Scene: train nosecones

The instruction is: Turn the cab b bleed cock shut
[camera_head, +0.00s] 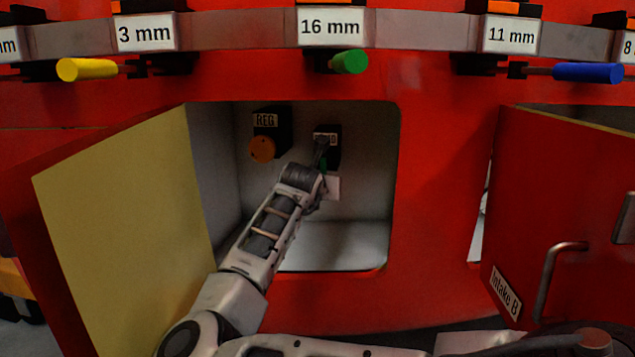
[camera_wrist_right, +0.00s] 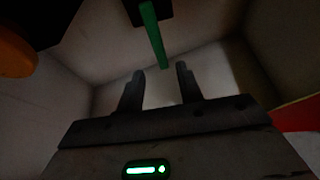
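The bleed cock is a dark block (camera_head: 334,151) on the back wall of the open compartment, its label mostly covered, with only a "B" readable. Its green handle (camera_wrist_right: 154,35) hangs down from the dark block in the right wrist view. Only a small green part shows in the head view (camera_head: 324,164). My right arm reaches into the compartment. My right gripper (camera_wrist_right: 160,71) is open, and the handle's lower end appears between or just beyond its fingertips. I cannot tell whether they touch. My left gripper is not in view.
An orange knob (camera_head: 262,149) labelled "REG" sits left of the cock. A door (camera_head: 125,205) with a yellow inner face stands open at the left. The "Intake B" door (camera_head: 560,215) is ajar at the right. Coloured handles, including a green one (camera_head: 350,62), stick out above.

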